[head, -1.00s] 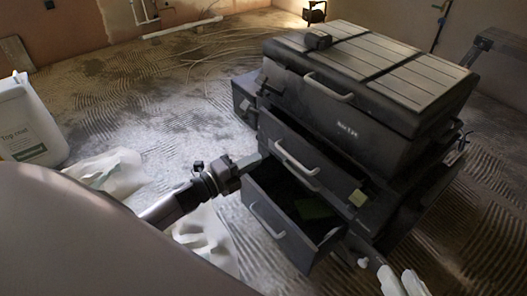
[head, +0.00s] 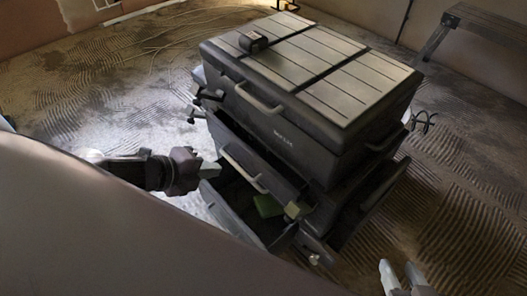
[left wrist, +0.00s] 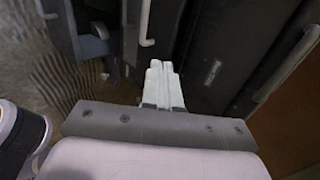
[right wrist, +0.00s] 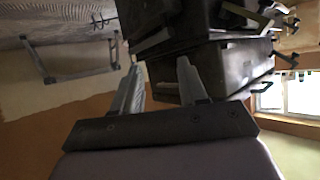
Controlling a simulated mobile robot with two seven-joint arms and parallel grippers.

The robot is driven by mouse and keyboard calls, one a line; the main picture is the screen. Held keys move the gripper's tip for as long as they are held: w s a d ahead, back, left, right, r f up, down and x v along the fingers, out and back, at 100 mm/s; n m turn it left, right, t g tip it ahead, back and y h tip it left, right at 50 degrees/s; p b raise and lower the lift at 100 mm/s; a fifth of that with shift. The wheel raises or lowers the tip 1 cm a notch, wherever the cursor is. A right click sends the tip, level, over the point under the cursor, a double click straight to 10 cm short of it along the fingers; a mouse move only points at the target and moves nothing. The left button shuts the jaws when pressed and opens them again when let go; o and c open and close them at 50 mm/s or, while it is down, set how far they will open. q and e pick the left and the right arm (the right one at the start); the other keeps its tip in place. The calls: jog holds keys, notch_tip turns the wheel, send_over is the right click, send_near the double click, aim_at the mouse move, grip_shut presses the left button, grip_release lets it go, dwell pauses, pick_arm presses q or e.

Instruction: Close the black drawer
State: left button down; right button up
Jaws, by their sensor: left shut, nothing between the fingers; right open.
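The black drawer (head: 228,202) juts out from the lower part of a black tool chest (head: 300,125) in the head view. A green object (head: 266,205) lies inside it, and my body hides its lower front. My left gripper (head: 210,171) is at the drawer's left side, just below the chest's middle handle (head: 243,170); I cannot tell whether it touches. In the left wrist view its fingers (left wrist: 162,85) are together and empty, with dark chest panels and handles beyond. My right gripper (head: 402,276) is open and empty at the lower right, apart from the chest; its fingers spread in the right wrist view (right wrist: 160,88).
The chest's lid (head: 320,65) is shut, with a small dark object (head: 253,41) on it. A dark bench (head: 490,32) stands at the back right.

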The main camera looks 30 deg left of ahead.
aim_at(261, 158)
pick_arm(q)
jog(key=shift+g, duration=0.4)
jog(key=b+x, duration=0.5)
jog(key=x, duration=0.6)
jog(key=shift+w+d+r, duration=0.1)
jog(key=shift+d+r, duration=0.05)
jog(key=shift+w+d, duration=0.2)
jog(key=shift+w, duration=0.25)
jog(key=shift+w+d, duration=0.2)
jog(key=shift+w, duration=0.3)
pick_arm(e)
jog(key=shift+w+a+f+m+y, duration=0.2)
jog(key=shift+w+a+y, duration=0.2)
jog(key=shift+a, duration=0.25)
jog(key=shift+w+a+f+m+y, duration=0.15)
jog(key=shift+w+a+y, duration=0.1)
jog(key=shift+a+y, duration=0.25)
jog(key=shift+w+a+f+m+y, duration=0.1)
jog(key=shift+w+a+f+y, duration=0.2)
jog(key=shift+a, duration=0.45)
jog(key=shift+r, duration=0.15)
